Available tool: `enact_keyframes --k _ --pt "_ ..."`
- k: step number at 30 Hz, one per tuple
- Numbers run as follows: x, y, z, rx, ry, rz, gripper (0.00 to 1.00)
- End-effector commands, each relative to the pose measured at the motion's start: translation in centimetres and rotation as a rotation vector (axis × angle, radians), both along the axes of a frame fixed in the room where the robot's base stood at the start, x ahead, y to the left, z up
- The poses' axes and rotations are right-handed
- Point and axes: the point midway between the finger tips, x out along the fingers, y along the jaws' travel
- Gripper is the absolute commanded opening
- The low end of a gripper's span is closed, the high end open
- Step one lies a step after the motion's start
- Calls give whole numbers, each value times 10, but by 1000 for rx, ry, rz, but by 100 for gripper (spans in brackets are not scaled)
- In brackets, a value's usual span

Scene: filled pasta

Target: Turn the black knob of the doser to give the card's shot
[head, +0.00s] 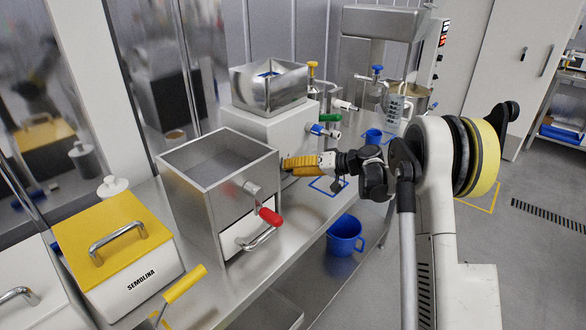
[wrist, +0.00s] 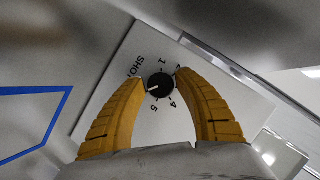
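The doser (head: 262,125) is a white body under a steel hopper, behind the open steel box in the head view. Its black knob (wrist: 160,84) is in the middle of the wrist view, on a white dial plate (wrist: 125,72) printed with SHOT and numbers; 1, 4 and 5 are readable. The knob's white mark points to the lower left, between SHOT and 5. My gripper (wrist: 162,80) has its yellow fingers parted, one tip on each side of the knob; firm contact does not show.
The steel box (head: 215,190) with a red-handled tap stands close in front of my gripper. A yellow-lidded semolina bin (head: 125,250) is at the left. A blue jug (head: 345,234) is below the counter edge. A measuring jug (head: 397,108) and a mixer (head: 380,25) stand behind.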

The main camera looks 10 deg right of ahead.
Motion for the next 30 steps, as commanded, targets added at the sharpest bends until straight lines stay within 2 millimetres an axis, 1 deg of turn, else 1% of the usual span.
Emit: enact_keyframes --k 9,13,17,24,27,30 --pt "1 -1 1 1 -2 -2 54" --pt "-3 -8 4 1 -2 -5 54" --pt "-16 -25 11 1 -1 -6 54" --pt "-46 -66 29 1 -2 -5 54" --pt "-55 -79 35 0 -1 -4 54" --pt "-62 -87 38 1 -2 -2 54"
